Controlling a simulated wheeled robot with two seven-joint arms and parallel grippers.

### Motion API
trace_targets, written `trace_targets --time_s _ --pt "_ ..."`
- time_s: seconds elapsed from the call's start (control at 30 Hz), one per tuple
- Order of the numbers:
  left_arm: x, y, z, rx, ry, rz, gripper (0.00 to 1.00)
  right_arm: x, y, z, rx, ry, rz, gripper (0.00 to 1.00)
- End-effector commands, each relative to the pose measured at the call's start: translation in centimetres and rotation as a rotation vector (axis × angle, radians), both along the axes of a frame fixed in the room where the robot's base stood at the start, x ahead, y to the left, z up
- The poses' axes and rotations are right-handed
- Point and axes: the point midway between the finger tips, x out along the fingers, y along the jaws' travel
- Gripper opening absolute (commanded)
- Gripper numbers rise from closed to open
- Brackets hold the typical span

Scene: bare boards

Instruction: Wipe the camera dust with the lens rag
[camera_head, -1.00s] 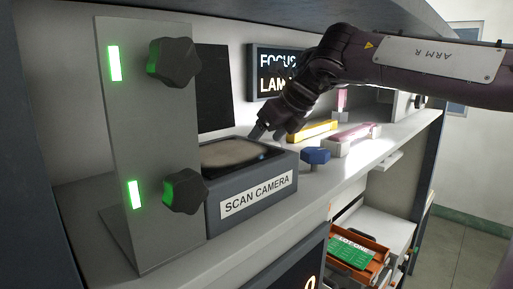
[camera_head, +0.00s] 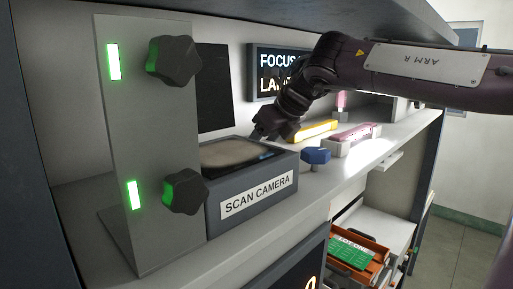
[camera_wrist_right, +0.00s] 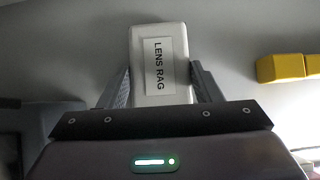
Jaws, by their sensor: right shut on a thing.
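My right gripper (camera_head: 262,134) is at the far right edge of the box's top. In the right wrist view it is shut on the lens rag (camera_wrist_right: 158,35), a white labelled block between the two fingers. The rag cannot be made out in the head view. My left gripper is not in view.
A grey panel (camera_head: 150,110) with two dark knobs and green lights stands left of the camera. A blue knob (camera_head: 316,156), a yellow bar (camera_head: 315,131) and a pink bar (camera_head: 352,134) sit to the right. A shelf overhangs the bench. An orange tray (camera_head: 362,244) is below.

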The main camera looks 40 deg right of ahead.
Motion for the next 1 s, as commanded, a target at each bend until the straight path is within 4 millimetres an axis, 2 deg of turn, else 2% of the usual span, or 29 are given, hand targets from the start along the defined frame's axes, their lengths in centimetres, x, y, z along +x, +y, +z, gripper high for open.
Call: trace_targets --time_s 0.17,0.8,1.0 --pt "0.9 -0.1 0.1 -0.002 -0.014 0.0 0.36 0.0 0.0 0.1 0.0 0.0 0.0 0.31" --pt "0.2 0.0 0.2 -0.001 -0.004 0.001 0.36 0.0 0.0 4.7 -0.001 -0.001 -0.001 0.31" --pt "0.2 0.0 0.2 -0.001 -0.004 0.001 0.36 0.0 0.0 5.0 0.0 0.001 0.0 0.31"
